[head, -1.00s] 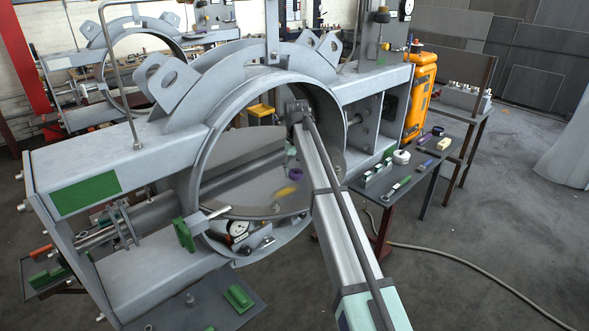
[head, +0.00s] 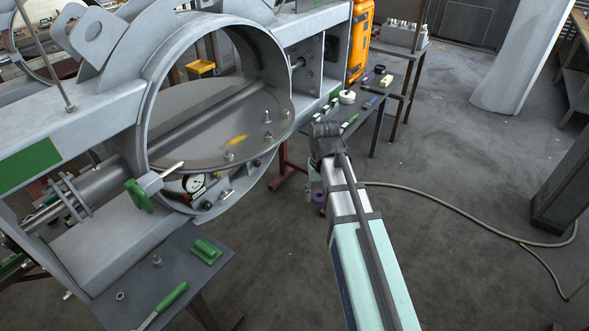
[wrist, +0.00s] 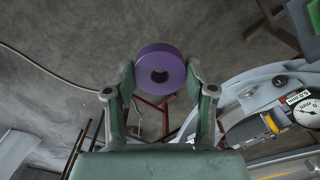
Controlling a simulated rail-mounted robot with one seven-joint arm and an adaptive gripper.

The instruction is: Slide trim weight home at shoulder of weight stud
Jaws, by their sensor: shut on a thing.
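My gripper (wrist: 160,84) is shut on a purple ring-shaped weight (wrist: 160,69), gripped at its sides with its centre hole showing in the wrist view. In the head view the purple weight (head: 318,197) is small and partly hidden below my wrist, outside the large grey ring housing (head: 152,95), to its right. Inside the housing is a tilted grey disc (head: 190,125) with an orange mark. Several short metal studs stand near its rim, such as a near stud (head: 229,156) and a right stud (head: 267,115). The weight is apart from all of them. I cannot tell which stud is the named one.
A dial gauge (head: 194,183) sits low in the housing. A green-handled clamp (head: 138,195) projects at the housing's lower left. A side table (head: 370,112) with small parts stands behind my arm. A hose (head: 430,205) crosses the floor; the floor right of the housing is open.

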